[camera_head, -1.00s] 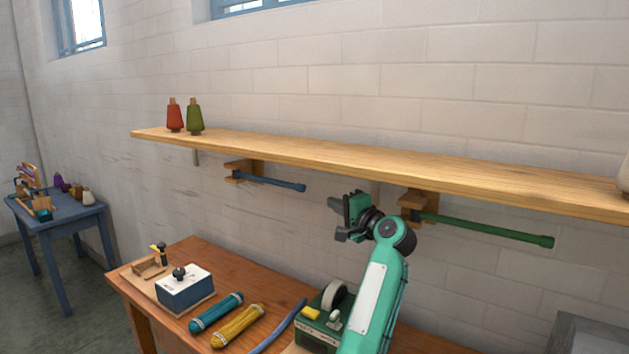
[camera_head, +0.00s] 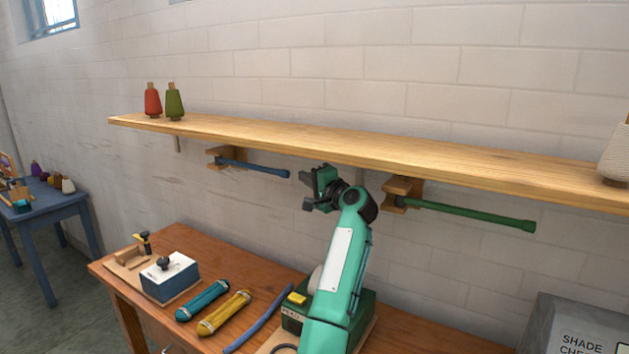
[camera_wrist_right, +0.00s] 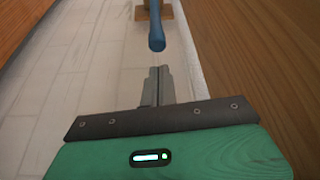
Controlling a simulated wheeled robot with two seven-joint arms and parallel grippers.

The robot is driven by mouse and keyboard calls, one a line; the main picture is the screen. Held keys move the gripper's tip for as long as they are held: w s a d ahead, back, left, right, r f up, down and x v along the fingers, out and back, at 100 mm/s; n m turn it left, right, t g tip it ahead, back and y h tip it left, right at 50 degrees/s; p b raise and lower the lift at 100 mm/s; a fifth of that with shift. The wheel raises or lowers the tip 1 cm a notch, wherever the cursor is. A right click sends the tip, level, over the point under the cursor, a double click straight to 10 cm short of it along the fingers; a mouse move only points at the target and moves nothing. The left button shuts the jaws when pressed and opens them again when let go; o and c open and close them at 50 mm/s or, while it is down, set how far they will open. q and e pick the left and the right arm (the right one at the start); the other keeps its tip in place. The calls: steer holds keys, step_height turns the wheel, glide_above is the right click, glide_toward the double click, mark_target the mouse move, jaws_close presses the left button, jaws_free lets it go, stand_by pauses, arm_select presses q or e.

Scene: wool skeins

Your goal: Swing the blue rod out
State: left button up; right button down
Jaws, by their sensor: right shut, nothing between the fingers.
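The blue rod (camera_head: 255,167) hangs under the wooden shelf from a wooden bracket (camera_head: 226,157), its free end pointing right. My right gripper (camera_head: 305,190) is just right of that free end, apart from it, with its fingers shut and empty. In the right wrist view the blue rod (camera_wrist_right: 156,30) shows end-on beyond the shut fingertips (camera_wrist_right: 157,72), with a small gap between. The green rod (camera_head: 465,214) on its own bracket is to the right of my right arm. My left gripper does not show.
The shelf (camera_head: 330,140) runs just above the gripper and bears a red cone (camera_head: 153,102), a green cone (camera_head: 175,103) and a cream cone (camera_head: 614,158). Below, the wooden table (camera_head: 205,245) holds a blue-and-white box (camera_head: 170,277), a teal skein (camera_head: 203,300) and a yellow skein (camera_head: 224,312).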

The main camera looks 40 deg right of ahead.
steer(key=shift+w+p, duration=0.3)
steer(key=shift+w, duration=1.8)
steer(key=shift+r, duration=0.1)
